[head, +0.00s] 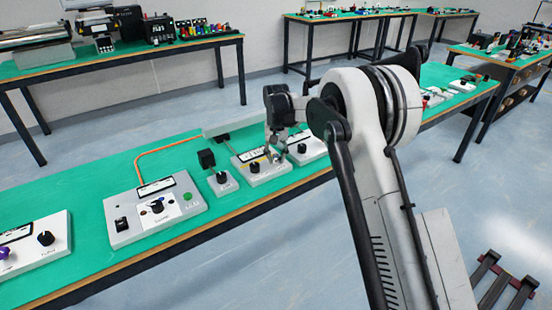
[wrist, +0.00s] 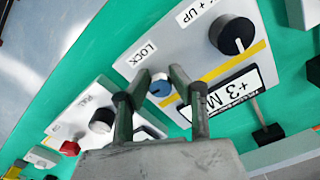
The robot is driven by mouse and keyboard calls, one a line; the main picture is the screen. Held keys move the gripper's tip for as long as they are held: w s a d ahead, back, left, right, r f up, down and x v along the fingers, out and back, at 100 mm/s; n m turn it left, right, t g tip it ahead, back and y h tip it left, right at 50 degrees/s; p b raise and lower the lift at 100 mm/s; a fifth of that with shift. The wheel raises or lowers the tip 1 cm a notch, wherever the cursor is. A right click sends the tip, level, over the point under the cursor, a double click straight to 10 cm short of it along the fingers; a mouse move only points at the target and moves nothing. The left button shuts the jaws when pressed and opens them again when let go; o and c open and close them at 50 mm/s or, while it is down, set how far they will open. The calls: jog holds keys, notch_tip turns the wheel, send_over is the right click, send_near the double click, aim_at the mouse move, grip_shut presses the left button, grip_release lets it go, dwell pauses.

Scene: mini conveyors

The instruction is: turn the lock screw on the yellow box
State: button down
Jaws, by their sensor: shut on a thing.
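The box (head: 266,180) is light grey with a yellow stripe (wrist: 250,50). It stands on the green bench in the head view. In the wrist view its lock screw (wrist: 160,88), with a blue top and a pale rim, sits beside the LOCK label (wrist: 143,54). My gripper (wrist: 159,75) is shut on the lock screw, with one finger on each side of it. In the head view my gripper (head: 274,153) is over the box's far right part and hides the screw.
A neighbouring box with a black knob (wrist: 101,121) and a red button (wrist: 70,148) stands close by. In the head view, a small grey box (head: 222,187) and a larger control box (head: 185,211) stand to the left. The bench's front edge (head: 225,232) is near.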

aim_at(276, 156)
jog(key=shift+n, duration=0.8)
jog(key=c, duration=1.5)
grip_release()
jog(key=shift+c, duration=0.2)
jog(key=shift+r, duration=0.15)
notch_tip(276, 156, up, 12)
